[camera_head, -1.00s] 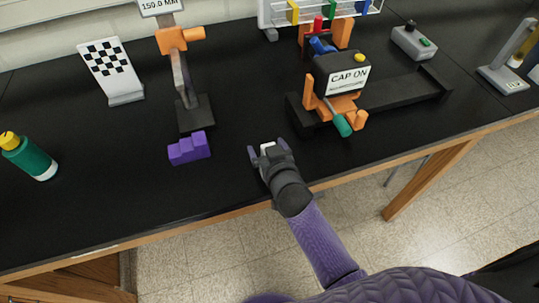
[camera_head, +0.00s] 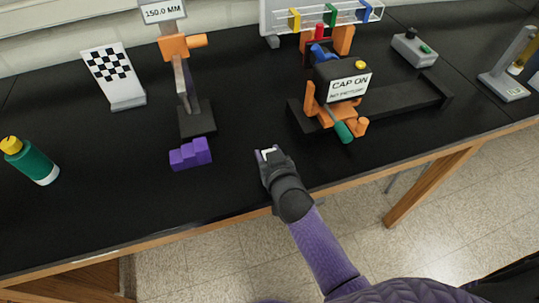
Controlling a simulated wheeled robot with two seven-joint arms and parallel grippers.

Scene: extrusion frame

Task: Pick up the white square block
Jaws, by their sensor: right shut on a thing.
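The white square block (camera_head: 268,153) shows as a small white patch at the tip of my right gripper (camera_head: 266,154), near the front edge of the black table. My right gripper is shut on the block, and the gripper and hand hide most of it. I cannot tell whether the block is clear of the table top. My left gripper is not in view.
A purple stepped block (camera_head: 190,154) lies left of my right gripper. The dark device with a "CAP ON" sign (camera_head: 348,86) stands to the right. A height stand (camera_head: 197,120), checkerboard panel (camera_head: 114,75) and green bottle (camera_head: 32,163) are left.

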